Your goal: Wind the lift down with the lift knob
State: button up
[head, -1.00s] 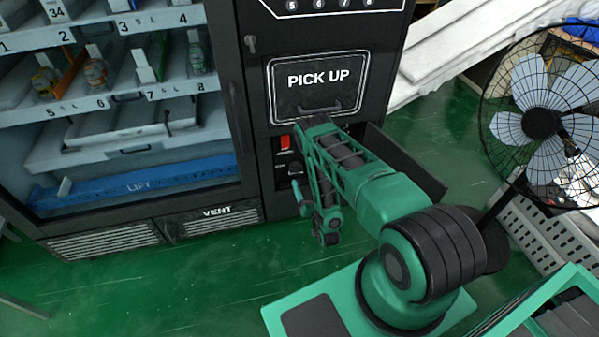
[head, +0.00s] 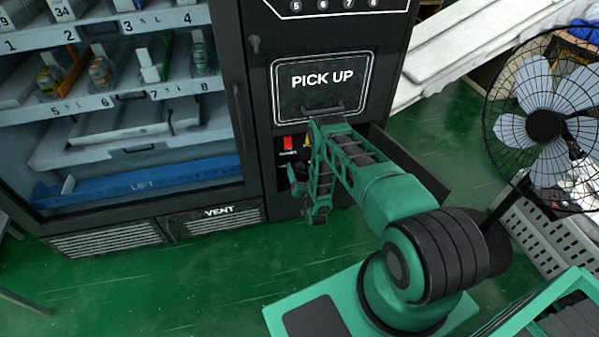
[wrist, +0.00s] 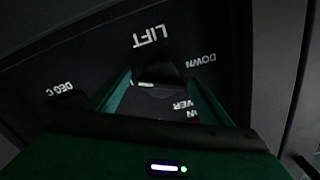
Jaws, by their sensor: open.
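The vending machine's small control panel shows upside down in the wrist view, with the words LIFT, DOWN, DEG C and part of another label. A dark rounded shape, likely the lift knob (wrist: 166,71), sits under the word LIFT between the tips of my gripper (wrist: 157,88). The green fingers are open on either side of it; I cannot tell whether they touch it. In the head view my gripper (head: 296,180) is at the panel below the pick-up door, and my arm hides the knob. The blue lift platform (head: 145,180) is low in the glass-fronted cabinet.
A red switch (head: 288,143) is just above my gripper. The pick-up door (head: 319,86) is above my arm, and an open black drawer or flap (head: 410,165) sticks out to the right. A fan (head: 543,124) stands farther right. The green floor (head: 200,285) in front is clear.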

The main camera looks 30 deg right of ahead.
jog(key=shift+w, duration=0.2)
jog(key=c, duration=1)
jog(key=shift+n, duration=0.3)
jog(key=n, duration=0.3)
jog(key=shift+n, duration=0.4)
jog(key=n, duration=0.4)
jog(key=shift+a, duration=0.2)
jog(key=n, duration=0.5)
jog(key=shift+a+f, duration=0.1)
jog(key=shift+a, duration=0.05)
jog(key=n, duration=0.4)
jog(key=shift+a+f, duration=0.1)
jog(key=shift+a, duration=0.1)
